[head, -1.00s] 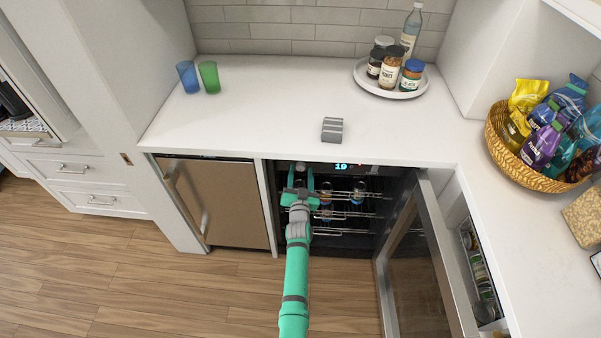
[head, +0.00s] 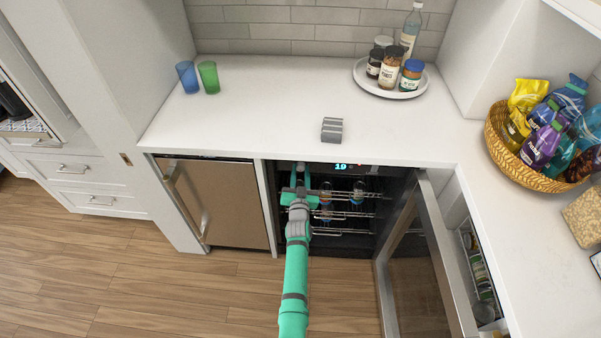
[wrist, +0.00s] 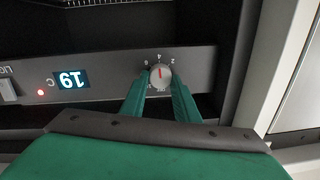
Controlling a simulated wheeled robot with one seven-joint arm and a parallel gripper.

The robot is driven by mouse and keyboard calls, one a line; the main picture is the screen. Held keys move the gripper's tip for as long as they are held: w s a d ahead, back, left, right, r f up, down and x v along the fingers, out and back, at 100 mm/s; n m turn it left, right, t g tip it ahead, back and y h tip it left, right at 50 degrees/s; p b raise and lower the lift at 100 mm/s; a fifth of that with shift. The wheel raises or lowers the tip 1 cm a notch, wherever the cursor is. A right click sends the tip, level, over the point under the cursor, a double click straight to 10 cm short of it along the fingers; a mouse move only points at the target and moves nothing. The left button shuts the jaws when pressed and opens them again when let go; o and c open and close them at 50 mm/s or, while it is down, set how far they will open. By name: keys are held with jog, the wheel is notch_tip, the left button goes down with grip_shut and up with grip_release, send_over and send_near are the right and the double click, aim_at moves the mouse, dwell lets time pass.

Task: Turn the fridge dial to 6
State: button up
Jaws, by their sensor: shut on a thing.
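The fridge dial (wrist: 160,76) is a small round light knob with a red pointer line on a grey control strip (wrist: 110,84). In the wrist view the strip appears upside down, with small marks around the dial. The red line points up in the picture, roughly at the mark that looks like 4. My gripper (wrist: 160,86) has one green finger on each side of the dial and is shut on it. In the head view my gripper (head: 300,175) is at the top left of the open fridge (head: 345,205).
A display (wrist: 72,78) reading 19 sits beside the dial. The fridge's glass door (head: 425,260) stands open to the right of my arm. Wire racks (head: 345,213) with cans lie below the strip. The counter (head: 250,110) overhangs above.

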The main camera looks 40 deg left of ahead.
jog(key=n, duration=0.4)
jog(key=shift+s+a+n, duration=0.1)
jog(key=shift+n, duration=1.8)
jog(key=o, duration=1)
jog(key=shift+o, duration=0.2)
jog(key=v, duration=1)
jog(key=shift+s+d+r, duration=0.2)
jog(key=shift+s+d, duration=0.05)
jog(key=shift+s, duration=0.1)
